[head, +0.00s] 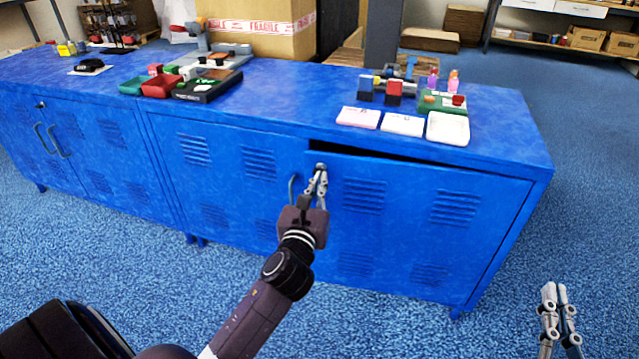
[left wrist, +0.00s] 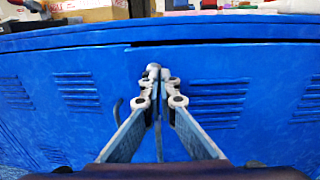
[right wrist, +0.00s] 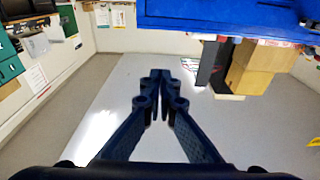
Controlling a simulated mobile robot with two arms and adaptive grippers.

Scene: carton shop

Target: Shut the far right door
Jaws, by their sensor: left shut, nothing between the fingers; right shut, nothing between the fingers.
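The far right door (head: 405,222) of the blue cabinet stands slightly ajar, with a dark gap along its top that is widest toward its left end. It also shows at the right in the left wrist view (left wrist: 262,95). My left gripper (head: 319,172) is shut and empty, with its tips in front of the upper left edge of this door; I cannot tell whether they touch it. In the left wrist view the fingertips (left wrist: 158,76) overlap the seam between the doors. My right gripper (head: 556,292) is shut and empty, off the cabinet's right side above the carpet.
The neighbouring door (head: 220,175) looks closed, with a handle (head: 292,188) beside my left gripper. Cards (head: 402,124), bottles (head: 453,82) and a black tray (head: 208,86) are on the cabinet top. Blue carpet (head: 590,170) is clear at the right.

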